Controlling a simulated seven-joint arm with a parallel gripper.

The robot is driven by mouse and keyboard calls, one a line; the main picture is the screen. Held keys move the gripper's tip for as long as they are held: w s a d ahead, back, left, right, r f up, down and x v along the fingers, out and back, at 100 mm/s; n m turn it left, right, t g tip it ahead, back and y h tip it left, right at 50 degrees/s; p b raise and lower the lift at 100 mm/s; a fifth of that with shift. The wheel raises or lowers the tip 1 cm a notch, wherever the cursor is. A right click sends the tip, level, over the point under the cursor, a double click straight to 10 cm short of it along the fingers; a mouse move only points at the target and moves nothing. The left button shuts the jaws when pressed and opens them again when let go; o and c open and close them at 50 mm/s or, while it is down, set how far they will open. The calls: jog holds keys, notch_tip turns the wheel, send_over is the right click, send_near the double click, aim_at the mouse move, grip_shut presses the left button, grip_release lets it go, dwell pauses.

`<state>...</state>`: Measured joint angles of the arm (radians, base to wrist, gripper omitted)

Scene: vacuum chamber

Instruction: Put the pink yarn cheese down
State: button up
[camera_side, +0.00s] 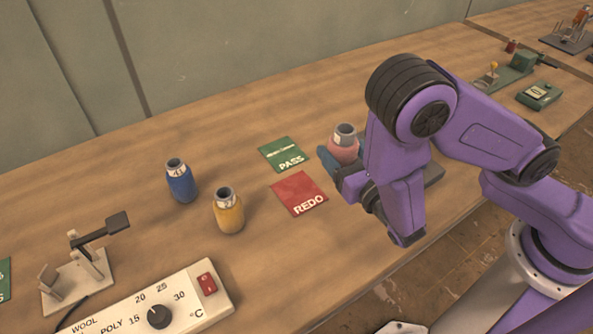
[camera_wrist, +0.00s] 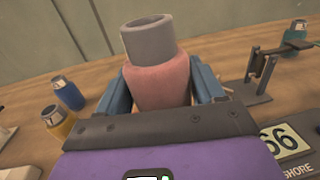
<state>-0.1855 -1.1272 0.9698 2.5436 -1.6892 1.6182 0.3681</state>
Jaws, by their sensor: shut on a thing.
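The pink yarn cheese (camera_side: 345,152), a pink winding on a grey tube, stands upright in my gripper (camera_side: 340,165). In the wrist view the pink yarn cheese (camera_wrist: 160,85) sits between the two blue fingers of my gripper (camera_wrist: 161,88), which are shut on its sides. In the side view it is just right of the green PASS card (camera_side: 282,152) and the red REDO card (camera_side: 299,193). My fingers hide its lower part, so I cannot tell whether it touches the table.
A blue yarn cheese (camera_side: 181,184) and a yellow one (camera_side: 229,214) stand left of the cards. A dial panel (camera_side: 150,309) and a small stand (camera_side: 82,270) are at the front left. A SHORE gauge (camera_wrist: 288,140) is close by on the right in the wrist view. Both cards are bare.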

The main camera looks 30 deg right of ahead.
jog(key=w+a+f, duration=0.1)
jog(key=w+f, duration=0.1)
jog(key=w, duration=0.1)
jog(key=w+a+f, duration=0.2)
jog(key=w+f, duration=0.1)
jog(key=w+a+f, duration=0.1)
jog(key=w+f, duration=0.2)
jog(key=shift+w+a+f, duration=0.1)
jog(key=shift+w+a, duration=0.05)
jog(key=shift+w, duration=0.05)
jog(key=shift+w+a+f, duration=0.1)
jog(key=shift+f, duration=1.55)
jog(key=shift+f, duration=0.15)
jog(key=o, duration=1.2)
